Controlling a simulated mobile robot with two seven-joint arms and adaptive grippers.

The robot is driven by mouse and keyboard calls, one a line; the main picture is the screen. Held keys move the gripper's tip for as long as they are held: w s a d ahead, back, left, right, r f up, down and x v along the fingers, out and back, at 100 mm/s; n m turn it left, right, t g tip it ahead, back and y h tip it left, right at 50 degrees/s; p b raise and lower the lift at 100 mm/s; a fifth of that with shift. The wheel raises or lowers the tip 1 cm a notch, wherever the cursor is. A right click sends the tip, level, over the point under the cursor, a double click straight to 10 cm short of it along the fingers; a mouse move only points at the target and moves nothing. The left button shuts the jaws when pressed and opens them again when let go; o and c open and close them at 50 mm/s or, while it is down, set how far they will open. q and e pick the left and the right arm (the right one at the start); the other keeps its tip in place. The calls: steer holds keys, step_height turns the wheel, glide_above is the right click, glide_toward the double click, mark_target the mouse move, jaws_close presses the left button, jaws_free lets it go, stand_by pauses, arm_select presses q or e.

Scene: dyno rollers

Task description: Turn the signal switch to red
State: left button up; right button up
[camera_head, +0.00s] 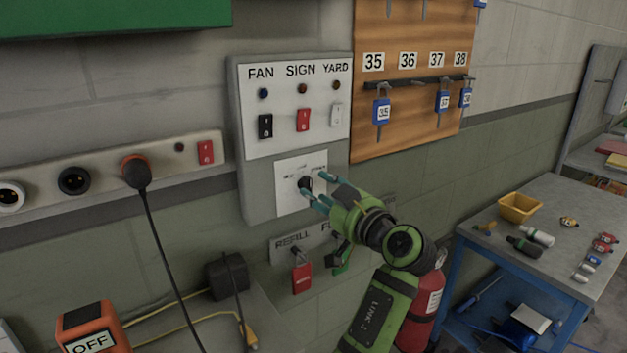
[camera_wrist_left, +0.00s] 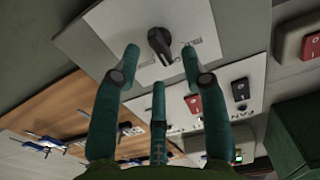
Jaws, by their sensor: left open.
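The signal switch is a black rotary knob (camera_head: 305,183) on a white plate (camera_head: 288,203) at the bottom of the grey wall panel. Small labels on the plate are too small to read, so I cannot tell its setting. In the left wrist view, the knob (camera_wrist_left: 160,44) shows beyond and between the fingertips, with its white plate (camera_wrist_left: 111,27) behind. My left gripper (camera_head: 323,188) is open in front of the plate, teal fingers spread toward the knob. The left wrist view shows the gripper (camera_wrist_left: 160,62) empty, with no clear contact on the knob. My right gripper is not seen.
FAN, SIGN and YARD rocker switches (camera_head: 303,120) sit just above the plate. A wooden key board (camera_head: 405,125) hangs at upper right. A red padlock (camera_head: 302,278) hangs below. A black plug (camera_head: 137,172) is in the socket strip at left. A blue workbench (camera_head: 540,270) stands right.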

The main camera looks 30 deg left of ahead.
mark_target(306, 185)
arm_select(q)
steer(key=p+x, duration=0.1)
steer(key=x, duration=0.2)
steer(key=shift+w, duration=0.1)
jaws_close()
steer(key=shift+b, duration=0.35)
